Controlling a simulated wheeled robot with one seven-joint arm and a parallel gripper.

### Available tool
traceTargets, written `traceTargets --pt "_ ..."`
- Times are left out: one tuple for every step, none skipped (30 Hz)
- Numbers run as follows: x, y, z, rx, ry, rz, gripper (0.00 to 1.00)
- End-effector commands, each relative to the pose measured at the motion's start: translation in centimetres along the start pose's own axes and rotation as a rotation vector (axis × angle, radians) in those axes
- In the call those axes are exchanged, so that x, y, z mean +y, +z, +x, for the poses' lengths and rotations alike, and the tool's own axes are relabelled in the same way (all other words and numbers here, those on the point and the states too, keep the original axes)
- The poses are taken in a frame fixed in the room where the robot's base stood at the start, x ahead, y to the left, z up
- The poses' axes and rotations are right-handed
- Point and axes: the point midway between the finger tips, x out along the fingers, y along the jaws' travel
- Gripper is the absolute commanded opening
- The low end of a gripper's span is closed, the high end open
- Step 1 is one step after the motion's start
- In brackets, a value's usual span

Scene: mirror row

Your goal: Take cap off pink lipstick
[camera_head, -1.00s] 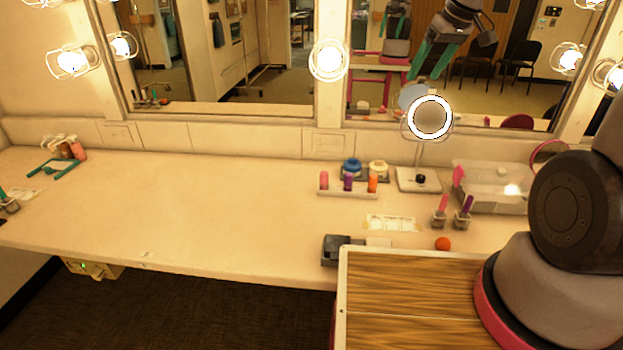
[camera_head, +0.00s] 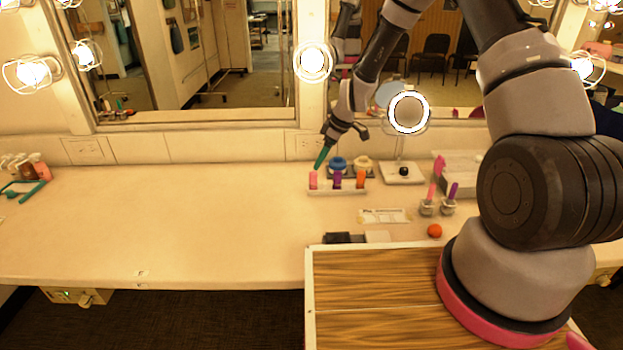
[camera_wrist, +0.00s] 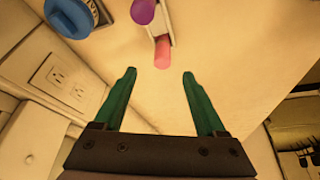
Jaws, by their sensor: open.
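The pink lipstick (camera_head: 313,179) stands at the left end of a small white holder (camera_head: 330,192) on the counter, beside a purple lipstick (camera_head: 337,179) and an orange one (camera_head: 360,178). In the wrist view the pink lipstick (camera_wrist: 162,52) lies ahead of and between the two green fingers. My gripper (camera_head: 319,165) is just above the pink lipstick in the head view; in the wrist view my gripper (camera_wrist: 160,82) is open with nothing between its fingers. I cannot tell where the cap meets the tube.
A blue-lidded jar (camera_head: 337,163) and a pale yellow-lidded jar (camera_head: 363,164) stand close behind the lipsticks. A round lit mirror (camera_head: 409,112) on a stand is to the right. An orange ball (camera_head: 434,230) lies nearer.

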Motion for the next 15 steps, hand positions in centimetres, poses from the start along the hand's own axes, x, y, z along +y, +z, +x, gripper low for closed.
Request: traceTargets --pt "-0.1 0.0 0.8 -0.001 -0.003 0.000 0.73" --pt "-0.1 0.0 1.2 -0.001 -0.003 0.000 0.73" --pt "-0.1 0.0 1.5 -0.001 -0.002 0.000 0.73" --pt "-0.1 0.0 1.7 0.000 -0.001 0.001 0.73" --pt "0.0 0.0 1.9 0.000 0.000 0.001 0.73" --pt "-0.1 0.0 2.1 0.000 0.000 0.001 0.73" --pt "-0.1 0.0 2.3 -0.001 0.000 0.000 0.73" --pt "-0.1 0.0 2.6 -0.001 -0.001 0.000 0.73" --pt "-0.2 0.0 3.1 -0.001 -0.001 0.001 0.73" --pt "-0.3 -0.1 3.5 -0.001 -0.002 0.002 0.73" --pt "-0.4 -0.1 4.1 -0.002 -0.003 0.001 0.73" --pt "-0.5 -0.1 4.7 -0.002 -0.002 0.001 0.73" --pt "-0.5 -0.1 5.2 -0.002 -0.002 0.001 0.73" --pt "-0.5 -0.1 5.6 -0.002 -0.001 0.002 0.73" --pt "-0.4 -0.1 6.1 -0.001 -0.001 0.002 0.73"
